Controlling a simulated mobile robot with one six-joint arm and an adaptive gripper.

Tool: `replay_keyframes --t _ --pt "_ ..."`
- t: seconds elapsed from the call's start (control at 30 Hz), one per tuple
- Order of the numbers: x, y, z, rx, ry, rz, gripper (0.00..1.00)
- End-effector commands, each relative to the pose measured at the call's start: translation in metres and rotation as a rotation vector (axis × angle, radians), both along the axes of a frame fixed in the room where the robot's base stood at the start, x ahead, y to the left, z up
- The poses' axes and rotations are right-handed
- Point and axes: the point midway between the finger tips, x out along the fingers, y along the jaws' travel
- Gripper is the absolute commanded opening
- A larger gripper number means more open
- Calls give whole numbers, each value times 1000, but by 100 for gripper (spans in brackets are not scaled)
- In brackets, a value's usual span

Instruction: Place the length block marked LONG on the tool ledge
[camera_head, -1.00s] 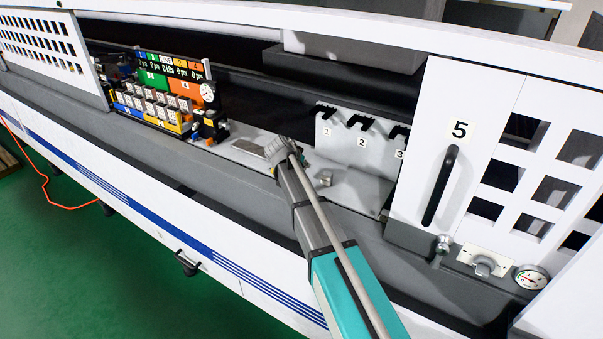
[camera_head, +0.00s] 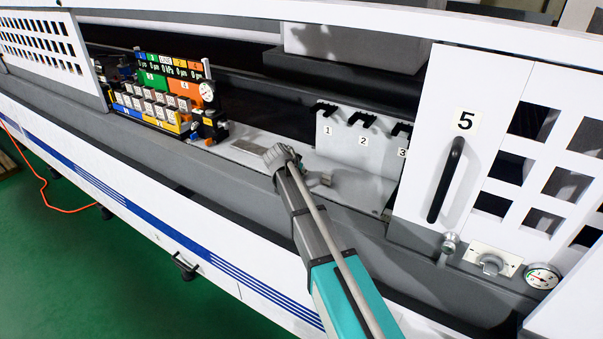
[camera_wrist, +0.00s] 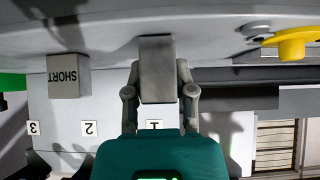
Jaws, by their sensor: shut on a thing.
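My gripper (camera_wrist: 158,80) is shut on a grey block (camera_wrist: 157,62), with one finger on each side of it in the wrist view. No lettering shows on the side of this block that faces the wrist camera. In the head view my gripper (camera_head: 279,157) is over the pale ledge (camera_head: 352,184), and the held block cannot be made out there. A second grey block marked SHORT (camera_wrist: 63,76) appears upside down at the left in the wrist view.
A white rack (camera_head: 345,150) with dark slots numbered 1, 2 and 3 stands behind the ledge. The colourful gauge panel (camera_head: 165,95) is to the left. A white door (camera_head: 440,150) marked 5 is at the right. A yellow part (camera_wrist: 290,43) shows in the wrist view.

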Motion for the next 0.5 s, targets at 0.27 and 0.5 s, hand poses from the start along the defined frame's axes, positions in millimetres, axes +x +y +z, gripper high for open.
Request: replay_keyframes --t 0.27,0.5 --pt "0 -1 -2 -1 -1 0 0" --pt "0 -1 -2 0 0 -1 68"
